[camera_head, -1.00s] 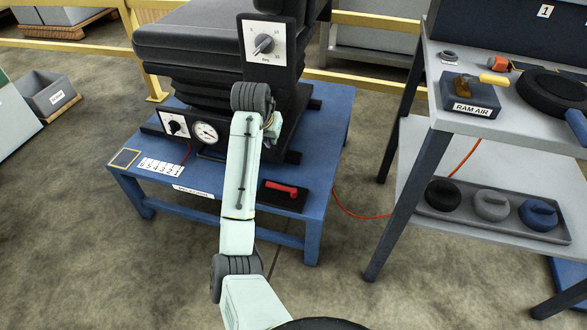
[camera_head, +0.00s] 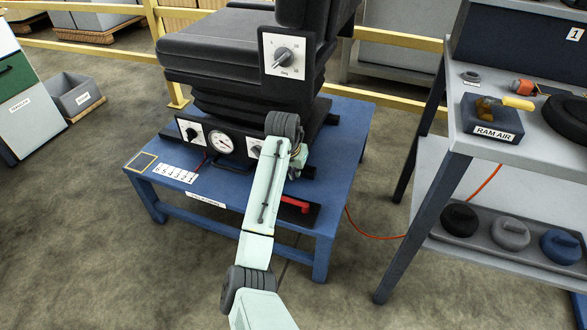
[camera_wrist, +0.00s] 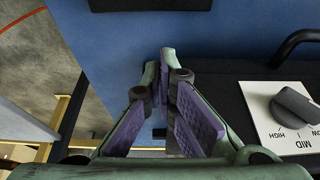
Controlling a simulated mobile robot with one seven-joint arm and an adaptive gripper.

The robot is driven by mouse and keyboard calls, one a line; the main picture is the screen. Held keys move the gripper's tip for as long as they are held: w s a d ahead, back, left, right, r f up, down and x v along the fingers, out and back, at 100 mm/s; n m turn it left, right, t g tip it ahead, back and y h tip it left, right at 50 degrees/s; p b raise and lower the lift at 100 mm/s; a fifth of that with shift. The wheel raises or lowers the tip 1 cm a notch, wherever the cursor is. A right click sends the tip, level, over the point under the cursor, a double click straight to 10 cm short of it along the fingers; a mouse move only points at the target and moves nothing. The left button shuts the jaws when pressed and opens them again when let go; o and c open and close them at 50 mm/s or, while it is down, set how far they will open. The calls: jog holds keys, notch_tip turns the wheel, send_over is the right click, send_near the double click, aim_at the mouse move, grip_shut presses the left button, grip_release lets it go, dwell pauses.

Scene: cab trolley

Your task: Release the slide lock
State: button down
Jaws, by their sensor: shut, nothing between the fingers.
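The likely slide lock is a red lever (camera_head: 296,204) on a dark base at the front right of the blue platform, under the seat. My arm hides part of it in the head view. My gripper (camera_head: 298,160) is above the platform, behind that lever and beside the seat base, partly hidden by my own wrist. In the wrist view my gripper (camera_wrist: 158,68) is shut and empty over the blue platform top (camera_wrist: 110,55). A dark flat piece (camera_wrist: 150,4) shows at the top edge; I cannot tell if it is the lever's base.
A dial marked LOW, MID, HIGH (camera_wrist: 292,108) is right of my gripper in the wrist view. The seat (camera_head: 225,50) rises above the platform, with a gauge (camera_head: 222,143) in front. A grey trolley (camera_head: 480,150) stands right; an orange hose (camera_head: 375,233) runs between.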

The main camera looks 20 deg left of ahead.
aim_at(293, 203)
jog(key=x, duration=0.5)
jog(key=shift+f, duration=0.1)
jog(key=s, duration=0.2)
jog(key=shift+s+a, duration=0.1)
jog(key=shift+s, duration=0.2)
jog(key=shift+s+f, duration=0.15)
jog(key=shift+s, duration=0.55)
jog(key=shift+n+p, duration=0.3)
jog(key=shift+p, duration=0.15)
jog(key=shift+s, duration=0.15)
jog(key=shift+a, duration=0.1)
